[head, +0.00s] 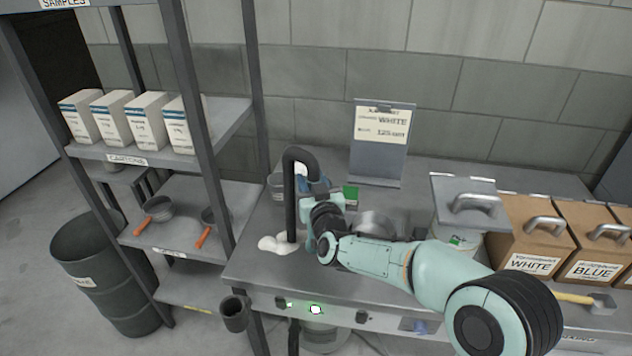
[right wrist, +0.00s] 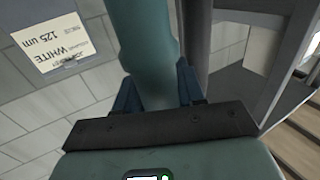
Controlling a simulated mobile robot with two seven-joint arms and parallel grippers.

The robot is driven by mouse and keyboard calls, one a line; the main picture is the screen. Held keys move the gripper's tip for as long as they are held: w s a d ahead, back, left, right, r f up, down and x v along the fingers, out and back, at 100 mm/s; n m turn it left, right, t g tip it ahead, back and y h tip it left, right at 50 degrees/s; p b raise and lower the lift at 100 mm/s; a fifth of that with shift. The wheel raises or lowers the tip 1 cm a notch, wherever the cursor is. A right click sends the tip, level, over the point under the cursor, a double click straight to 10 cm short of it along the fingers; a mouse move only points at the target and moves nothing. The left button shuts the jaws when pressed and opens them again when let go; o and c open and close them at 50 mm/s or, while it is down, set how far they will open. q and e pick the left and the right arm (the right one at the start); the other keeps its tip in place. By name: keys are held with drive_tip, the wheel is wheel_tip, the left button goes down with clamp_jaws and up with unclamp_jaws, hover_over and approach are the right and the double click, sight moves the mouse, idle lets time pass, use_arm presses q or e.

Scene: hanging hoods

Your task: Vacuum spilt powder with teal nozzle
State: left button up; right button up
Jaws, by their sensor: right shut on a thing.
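White spilt powder (head: 277,245) lies in a small heap on the grey bench near its left front corner. My right gripper (head: 310,212) is just above and right of the powder. It is shut on the teal nozzle (right wrist: 148,55), which fills the space between its dark blue fingers in the right wrist view. A black hose (head: 290,195) arches beside the gripper, and its lower part reaches down to the powder's right side in the picture. The nozzle's mouth is hidden, so I cannot tell whether it touches the powder. My left gripper is not in view.
A sign reading WHITE (head: 381,140) stands at the back of the bench. A lidded tub (head: 462,220) and brown labelled boxes (head: 530,235) stand right. A shelf rack (head: 225,125) borders the bench's left side. A dark cup (head: 234,312) hangs at the front edge.

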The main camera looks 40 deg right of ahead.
drive_tip(key=w+a+p, duration=0.5)
drive_tip(key=w+a, duration=0.3)
drive_tip(key=w, duration=0.1)
drive_tip(key=shift+w+a, duration=0.15)
drive_tip(key=shift+w, duration=0.2)
idle(1.2)
idle(0.5)
drive_tip(key=d+b, duration=0.2)
drive_tip(key=d, duration=0.4)
drive_tip(key=shift+s+d, duration=0.3)
idle(0.5)
idle(0.5)
drive_tip(key=s+d+b, duration=0.3)
drive_tip(key=shift+s, duration=0.25)
idle(0.4)
drive_tip(key=shift+r, duration=0.1)
idle(0.4)
